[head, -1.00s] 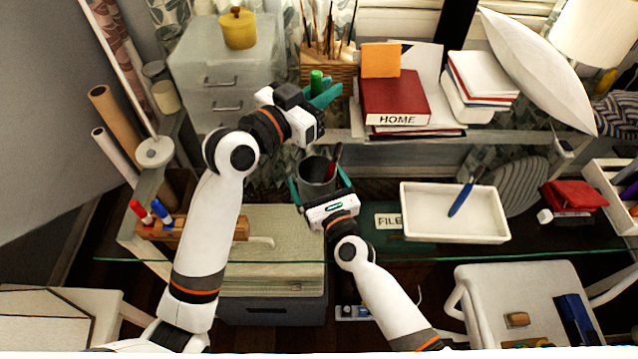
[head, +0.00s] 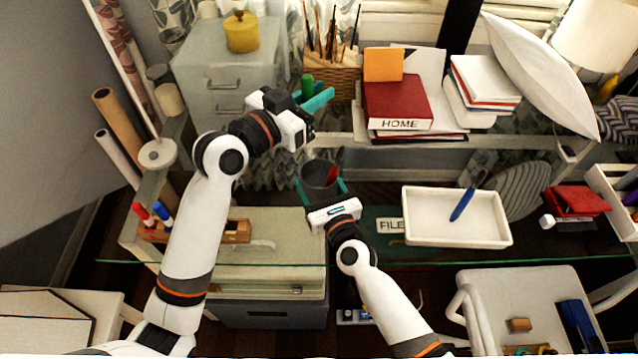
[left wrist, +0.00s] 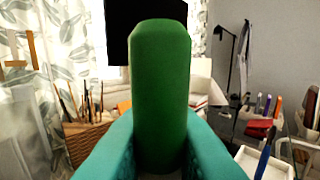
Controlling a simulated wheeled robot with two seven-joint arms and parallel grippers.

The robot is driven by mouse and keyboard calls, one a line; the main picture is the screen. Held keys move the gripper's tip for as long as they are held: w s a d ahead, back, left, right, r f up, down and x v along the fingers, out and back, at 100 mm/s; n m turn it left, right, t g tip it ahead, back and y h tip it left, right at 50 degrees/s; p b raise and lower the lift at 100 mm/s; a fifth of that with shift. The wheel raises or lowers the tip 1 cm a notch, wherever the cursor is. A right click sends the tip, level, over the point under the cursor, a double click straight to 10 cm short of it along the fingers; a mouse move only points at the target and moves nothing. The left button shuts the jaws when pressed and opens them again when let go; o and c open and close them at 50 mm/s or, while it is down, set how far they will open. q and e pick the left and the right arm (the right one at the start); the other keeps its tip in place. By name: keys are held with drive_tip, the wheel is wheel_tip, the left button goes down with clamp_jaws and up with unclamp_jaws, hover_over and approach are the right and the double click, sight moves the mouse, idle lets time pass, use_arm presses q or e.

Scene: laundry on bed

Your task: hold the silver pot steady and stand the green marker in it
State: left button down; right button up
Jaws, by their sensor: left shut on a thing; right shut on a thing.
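The green marker (head: 307,85) is upright in the teal fingers of my left gripper (head: 314,98), which is shut on it. The left wrist view shows the marker (left wrist: 161,85) large, its lower part between the fingers (left wrist: 160,155). The silver pot (head: 317,175) stands upright, dark inside, with a red item (head: 336,165) in it. My right gripper (head: 322,190) is shut on the pot, with a teal finger on either side. The marker is above the pot in the head view, apart from it. The pot's base is hidden.
Behind the marker stands a wooden block of brushes (head: 331,78). Red books (head: 397,103) lie to the right of it. A white tray (head: 425,225) with a blue pen is right of the pot. A wooden holder with markers (head: 235,232) is at left.

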use_arm(q)
wheel_tip(320, 180, down, 13)
idle(1.8)
drive_tip(key=c, duration=1.3)
unclamp_jaws()
drive_tip(key=shift+r, duration=5)
